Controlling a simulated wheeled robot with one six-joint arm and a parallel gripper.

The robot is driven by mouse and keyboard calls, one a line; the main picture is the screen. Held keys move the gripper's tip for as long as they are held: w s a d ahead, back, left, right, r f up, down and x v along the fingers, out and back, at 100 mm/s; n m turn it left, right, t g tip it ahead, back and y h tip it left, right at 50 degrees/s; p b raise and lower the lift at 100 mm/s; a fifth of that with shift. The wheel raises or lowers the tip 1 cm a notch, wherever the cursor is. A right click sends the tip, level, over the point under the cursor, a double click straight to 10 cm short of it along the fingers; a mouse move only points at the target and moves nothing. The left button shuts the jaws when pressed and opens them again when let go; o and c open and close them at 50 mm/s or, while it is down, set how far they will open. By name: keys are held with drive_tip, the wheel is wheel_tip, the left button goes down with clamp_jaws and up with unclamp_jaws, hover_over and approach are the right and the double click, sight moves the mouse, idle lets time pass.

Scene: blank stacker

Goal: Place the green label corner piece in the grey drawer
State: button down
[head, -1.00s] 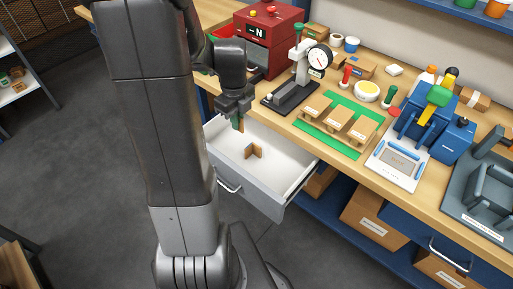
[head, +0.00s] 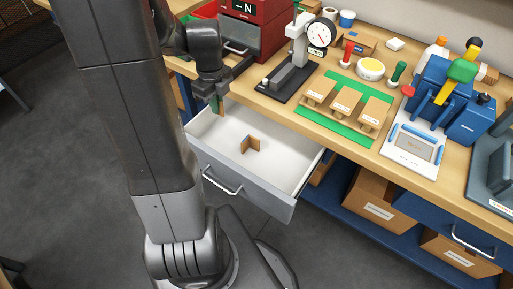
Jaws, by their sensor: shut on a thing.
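The grey drawer (head: 258,192) is pulled out from under the workbench, with a white inside. A brown corner piece (head: 253,146) stands on the drawer floor, with bare floor around it. No green label can be made out on it. My gripper (head: 214,100) is shut on a small brown corner piece (head: 218,106) with a hint of green on it. It hangs near the drawer's back left, in front of the bench edge. The held piece is partly hidden by the fingers, and its height above the drawer is hard to tell.
On the bench are a red cabinet (head: 253,32), a dial gauge stand (head: 290,75) and a green mat (head: 330,126) with several brown pieces. A blue device (head: 450,98) stands at the right. Boxes (head: 375,200) sit on the shelf below. The drawer floor has free room.

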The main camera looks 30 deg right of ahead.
drive_tip(key=b, duration=0.4)
hover_over(223, 142)
wheel_tip(223, 142, down, 5)
drive_tip(key=shift+a+r, duration=0.1)
drive_tip(key=shift+r, duration=0.05)
wheel_tip(223, 142, down, 10)
drive_tip(key=shift+r+b, duration=0.15)
drive_tip(key=shift+b, duration=0.15)
drive_tip(key=c, duration=1.6)
unclamp_jaws()
wheel_tip(223, 142, up, 12)
drive_tip(key=shift+r+p, duration=0.1)
drive_tip(key=shift+p, duration=0.65)
